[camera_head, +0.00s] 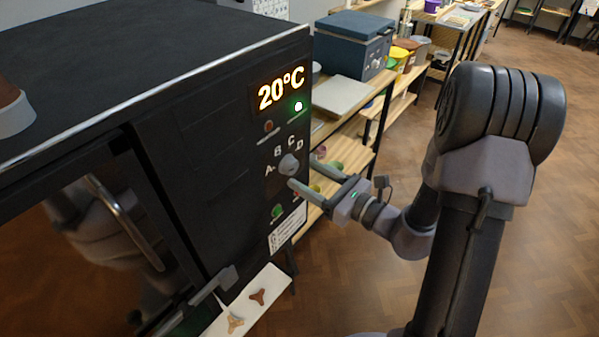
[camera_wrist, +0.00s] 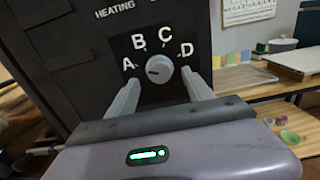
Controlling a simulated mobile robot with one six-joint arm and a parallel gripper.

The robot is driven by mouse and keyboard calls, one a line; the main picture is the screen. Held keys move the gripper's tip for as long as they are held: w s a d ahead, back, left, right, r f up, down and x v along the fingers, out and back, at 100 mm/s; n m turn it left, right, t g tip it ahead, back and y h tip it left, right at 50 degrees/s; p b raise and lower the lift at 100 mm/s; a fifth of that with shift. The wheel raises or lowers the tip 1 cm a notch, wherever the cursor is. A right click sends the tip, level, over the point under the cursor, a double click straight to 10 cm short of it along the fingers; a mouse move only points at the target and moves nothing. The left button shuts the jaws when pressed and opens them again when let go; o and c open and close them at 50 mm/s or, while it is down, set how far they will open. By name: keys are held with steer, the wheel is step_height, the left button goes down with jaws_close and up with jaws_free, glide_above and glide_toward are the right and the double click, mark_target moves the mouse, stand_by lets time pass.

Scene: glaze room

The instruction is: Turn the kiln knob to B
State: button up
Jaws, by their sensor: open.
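The kiln (camera_head: 215,130) is a black box with a front control panel, and its display reads 20°C. The round grey knob (camera_head: 289,164) sits below the letters A, B, C and D. In the wrist view the knob (camera_wrist: 160,69) has a dark pointer mark on its left side, toward A. My gripper (camera_head: 303,170) is open in front of the panel. In the wrist view its fingertips (camera_wrist: 162,79) are either side of the knob's lower part, with gaps visible. I cannot tell whether they reach around it in depth.
A green button (camera_head: 277,211) is below the knob. A white shelf (camera_head: 250,301) with small three-armed pieces is under the kiln. Wooden shelving with a blue box (camera_head: 353,45) stands behind.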

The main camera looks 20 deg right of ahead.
mark_target(294, 169)
steer(key=shift+x, duration=1.55)
jaws_close()
steer(key=shift+r, duration=0.1)
steer(key=m+p, duration=0.4)
steer(key=shift+r+m, duration=0.1)
steer(key=shift+m, duration=0.2)
steer(key=shift+m+p, duration=1.65)
steer(key=shift+m, duration=0.35)
steer(key=shift+f, duration=0.2)
